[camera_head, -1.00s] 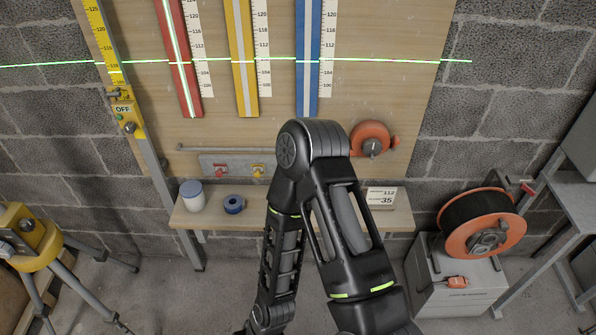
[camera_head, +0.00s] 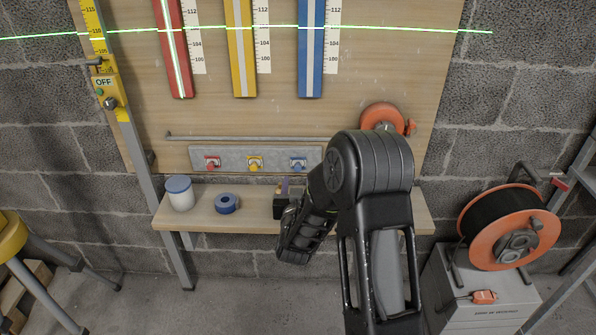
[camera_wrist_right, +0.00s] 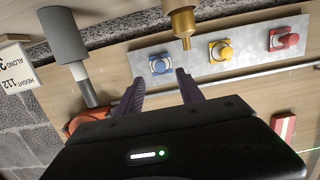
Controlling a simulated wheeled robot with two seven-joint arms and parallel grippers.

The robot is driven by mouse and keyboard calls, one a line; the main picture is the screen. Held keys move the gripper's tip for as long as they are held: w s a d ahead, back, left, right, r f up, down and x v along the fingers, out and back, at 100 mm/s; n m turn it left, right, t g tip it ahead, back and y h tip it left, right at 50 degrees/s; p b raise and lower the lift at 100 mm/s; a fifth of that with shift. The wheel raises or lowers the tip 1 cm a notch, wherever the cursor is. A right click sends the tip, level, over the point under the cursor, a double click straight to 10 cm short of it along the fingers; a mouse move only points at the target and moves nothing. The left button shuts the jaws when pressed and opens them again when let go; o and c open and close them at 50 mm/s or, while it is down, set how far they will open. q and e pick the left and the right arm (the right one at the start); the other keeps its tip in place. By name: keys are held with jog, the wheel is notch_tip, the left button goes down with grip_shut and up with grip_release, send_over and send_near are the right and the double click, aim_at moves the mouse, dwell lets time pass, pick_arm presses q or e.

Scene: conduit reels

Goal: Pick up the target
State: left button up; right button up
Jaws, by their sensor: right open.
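No object in view is marked as the target, and I cannot tell which one it is. My right gripper (camera_head: 284,186) is small and partly hidden by my own arm, just above the shelf in the head view. In the right wrist view its two dark purple fingers (camera_wrist_right: 160,88) stand apart with nothing between them. A brass-coloured stepped piece (camera_wrist_right: 181,20) is beyond the fingers, slightly right of their middle. A grey cylinder with a paler, narrower end (camera_wrist_right: 66,38) is to the left of the fingers. My left gripper is out of view.
Behind is a plate (camera_head: 230,154) with red, yellow and blue knobs, below a rail (camera_head: 240,137). An orange cable reel (camera_head: 508,228) stands on a grey box at right.

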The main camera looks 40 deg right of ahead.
aim_at(298, 170)
jog(key=shift+w, duration=0.1)
jog(key=shift+x, duration=1.25)
jog(key=x, duration=0.5)
jog(key=shift+f+b, duration=0.15)
jog(key=shift+b, duration=0.2)
jog(key=shift+c, duration=0.5)
grip_shut()
